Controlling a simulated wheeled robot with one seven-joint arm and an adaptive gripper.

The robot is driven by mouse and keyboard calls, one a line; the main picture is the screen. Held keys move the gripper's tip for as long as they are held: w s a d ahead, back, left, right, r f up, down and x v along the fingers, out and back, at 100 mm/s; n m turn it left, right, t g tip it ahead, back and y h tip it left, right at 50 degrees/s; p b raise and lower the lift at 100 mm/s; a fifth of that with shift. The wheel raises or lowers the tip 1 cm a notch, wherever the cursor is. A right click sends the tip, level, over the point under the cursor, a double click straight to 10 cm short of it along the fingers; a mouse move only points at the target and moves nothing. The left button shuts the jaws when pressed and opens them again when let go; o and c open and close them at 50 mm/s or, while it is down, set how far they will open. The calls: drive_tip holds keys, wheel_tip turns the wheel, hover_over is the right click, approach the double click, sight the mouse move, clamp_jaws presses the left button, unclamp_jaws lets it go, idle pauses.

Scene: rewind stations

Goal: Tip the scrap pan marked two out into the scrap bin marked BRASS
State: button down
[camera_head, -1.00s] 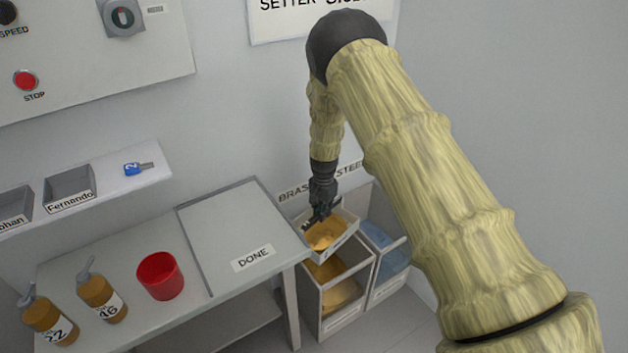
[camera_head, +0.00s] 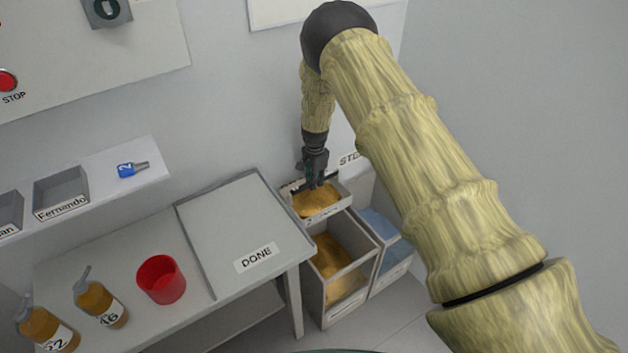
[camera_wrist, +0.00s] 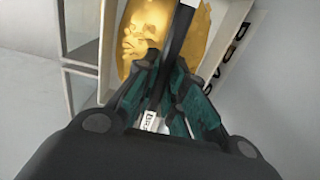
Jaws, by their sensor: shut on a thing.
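The scrap pan (camera_head: 343,192) is a pale tray with brass-coloured scrap (camera_head: 316,200) in it, and it looks about level. A small mark on its front wall looks like a 2. My gripper (camera_head: 314,183) is shut on the pan at its back side and holds it above the rear of the brass bin. The pan and its scrap also show in the wrist view (camera_wrist: 160,40), beyond the fingers. The scrap bin (camera_head: 318,292) below it is a pale open box with brass scrap inside. The BRASS sign on the wall is mostly hidden by the pan and gripper.
A second bin (camera_head: 400,265) with blue-grey scrap stands right of the brass bin. The bench with the DONE tray (camera_head: 225,215) is close on the left. A red cup (camera_head: 161,280), bottles (camera_head: 98,303) and a shelf with a blue-headed key (camera_head: 132,169) are farther left.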

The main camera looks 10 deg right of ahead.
drive_tip(key=s+d+r+t+y+b, duration=0.1)
drive_tip(key=s+d+t+y+b, duration=0.1)
drive_tip(key=s+t+b, duration=0.4)
drive_tip(key=shift+t+y+b, duration=0.4)
drive_tip(key=shift+t+b, duration=0.3)
drive_tip(key=shift+t, duration=0.2)
idle(0.9)
drive_tip(key=b, duration=0.2)
drive_tip(key=s+t+b, duration=0.1)
drive_tip(key=b, duration=0.1)
drive_tip(key=shift+s+d+f+y, duration=0.15)
drive_tip(key=shift+d+f+y, duration=0.05)
drive_tip(key=shift+d+y, duration=0.1)
drive_tip(key=shift+s+b, duration=0.1)
drive_tip(key=shift+b, duration=0.2)
drive_tip(key=s+f+t+b, duration=0.1)
drive_tip(key=b, duration=0.3)
drive_tip(key=shift+s+d+f+t+b, duration=0.2)
drive_tip(key=shift+t+b, duration=0.1)
drive_tip(key=shift+t, duration=0.1)
drive_tip(key=shift+s+d+f+t+y+b, duration=0.1)
drive_tip(key=shift+s+f+t+y+b, duration=0.2)
drive_tip(key=shift+b, duration=0.75)
drive_tip(key=shift+b, duration=0.5)
